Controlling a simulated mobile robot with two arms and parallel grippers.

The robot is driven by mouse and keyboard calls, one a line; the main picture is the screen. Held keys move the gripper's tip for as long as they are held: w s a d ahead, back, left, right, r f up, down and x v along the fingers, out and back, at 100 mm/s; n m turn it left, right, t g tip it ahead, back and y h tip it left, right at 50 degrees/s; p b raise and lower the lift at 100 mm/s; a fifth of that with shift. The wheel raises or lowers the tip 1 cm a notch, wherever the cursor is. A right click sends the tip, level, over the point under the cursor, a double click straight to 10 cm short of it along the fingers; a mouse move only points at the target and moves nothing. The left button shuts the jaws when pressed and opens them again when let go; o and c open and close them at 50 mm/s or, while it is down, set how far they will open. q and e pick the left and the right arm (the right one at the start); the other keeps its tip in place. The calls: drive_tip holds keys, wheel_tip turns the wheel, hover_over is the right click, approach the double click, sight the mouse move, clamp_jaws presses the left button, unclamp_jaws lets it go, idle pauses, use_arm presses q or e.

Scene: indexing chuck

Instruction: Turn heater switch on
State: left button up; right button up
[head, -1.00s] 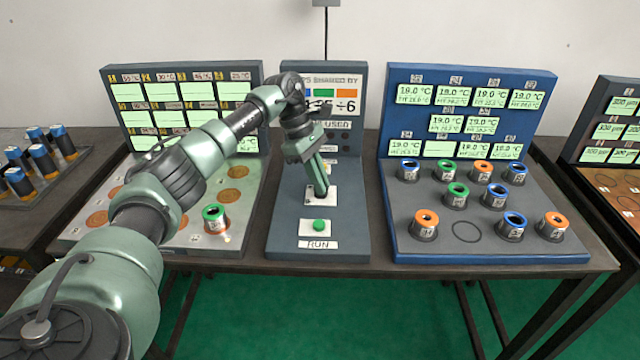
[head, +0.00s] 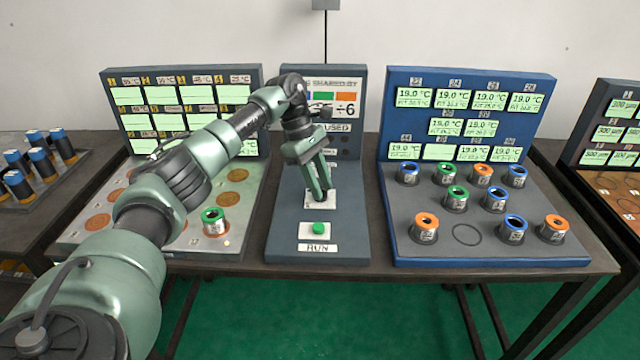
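The grey middle console stands upright on the table with a sloping base (head: 285,225). A white plate (head: 332,198) lies on that base above the green RUN button (head: 318,228). My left gripper (head: 321,194) points down with its fingertips at this white plate. Its two fingers look closed together, with nothing seen between them. The fingers and wrist cover most of the plate, so any switch there and its position are hidden. I cannot tell whether the fingertips touch it. My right gripper is not in view.
A blue panel (head: 385,235) on the right holds several ringed cylinders. A grey panel (head: 110,240) on the left has round copper spots and one green-ringed cylinder (head: 213,220). My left arm crosses above the left panel. The table front edge is close below the RUN button.

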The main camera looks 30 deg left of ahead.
use_arm(q)
drive_tip(key=shift+a, duration=0.1)
drive_tip(key=v, duration=0.7)
drive_tip(key=shift+r+b, duration=0.4)
drive_tip(key=shift+b, duration=0.05)
